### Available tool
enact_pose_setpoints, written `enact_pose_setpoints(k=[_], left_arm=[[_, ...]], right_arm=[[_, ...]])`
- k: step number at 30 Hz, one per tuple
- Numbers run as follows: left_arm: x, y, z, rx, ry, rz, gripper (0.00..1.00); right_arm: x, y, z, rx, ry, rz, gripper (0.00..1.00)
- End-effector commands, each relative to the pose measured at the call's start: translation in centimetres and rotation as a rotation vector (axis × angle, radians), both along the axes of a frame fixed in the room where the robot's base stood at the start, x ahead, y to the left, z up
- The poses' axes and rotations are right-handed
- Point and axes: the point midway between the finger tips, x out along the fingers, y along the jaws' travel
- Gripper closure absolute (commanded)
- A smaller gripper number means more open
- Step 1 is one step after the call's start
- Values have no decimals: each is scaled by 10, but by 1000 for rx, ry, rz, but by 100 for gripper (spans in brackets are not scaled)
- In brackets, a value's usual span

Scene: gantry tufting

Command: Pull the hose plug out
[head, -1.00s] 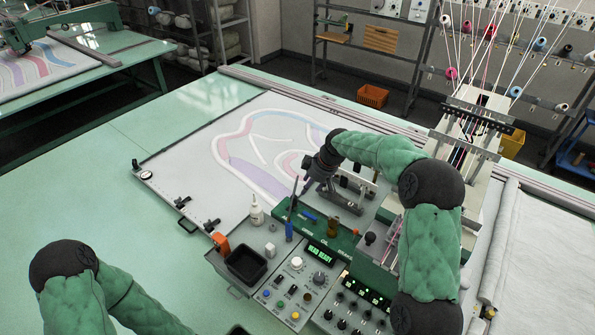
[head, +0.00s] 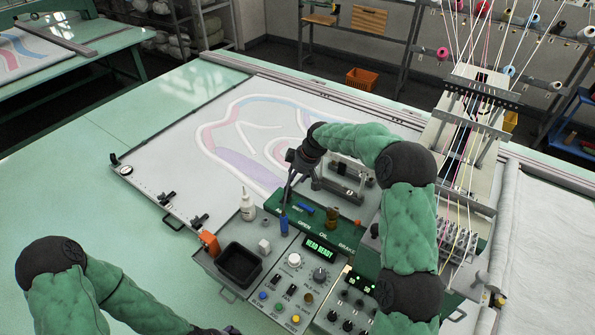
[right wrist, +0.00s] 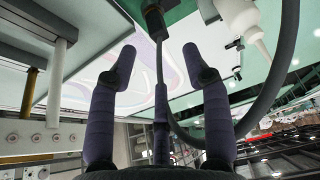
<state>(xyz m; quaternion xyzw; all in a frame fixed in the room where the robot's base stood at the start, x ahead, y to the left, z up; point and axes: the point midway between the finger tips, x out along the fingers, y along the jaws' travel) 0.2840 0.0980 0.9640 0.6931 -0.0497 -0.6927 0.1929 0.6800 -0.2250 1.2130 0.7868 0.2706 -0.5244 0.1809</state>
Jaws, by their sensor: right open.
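The hose plug (right wrist: 155,20) looks like a dark connector with a brass-coloured patch at the top of the right wrist view. A thin grey stem runs from it down between the fingers, and a dark hose (right wrist: 277,95) curves around the right side. My right gripper (right wrist: 160,68) is open, with one finger on each side of the stem; neither visibly touches it. In the head view my right gripper (head: 298,178) hangs over the back edge of the control console (head: 330,265), and I cannot make out the plug there. My left arm is at lower left, its fingers out of view.
A white nozzle bottle (head: 247,207) stands left of my right gripper and shows beside the hose in the right wrist view (right wrist: 243,22). A black tray (head: 239,264) and a blue item (head: 283,224) are near. Green table (head: 110,215) is clear at left.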

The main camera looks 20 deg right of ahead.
Motion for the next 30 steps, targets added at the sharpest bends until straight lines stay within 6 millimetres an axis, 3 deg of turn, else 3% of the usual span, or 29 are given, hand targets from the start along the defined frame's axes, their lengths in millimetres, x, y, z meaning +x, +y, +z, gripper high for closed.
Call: enact_pose_setpoints(k=[6,13,27,30], left_arm=[[0,0,8,0,-1,0,22],[0,0,12,0,-1,0,22],[0,0,13,0,-1,0,22],[0,0,13,0,-1,0,22]], right_arm=[[11,9,-35,0,3,1,51],[19,16,-62,1,3,0,51],[23,18,-71,0,0,0,51],[23,18,-71,0,0,0,79]])
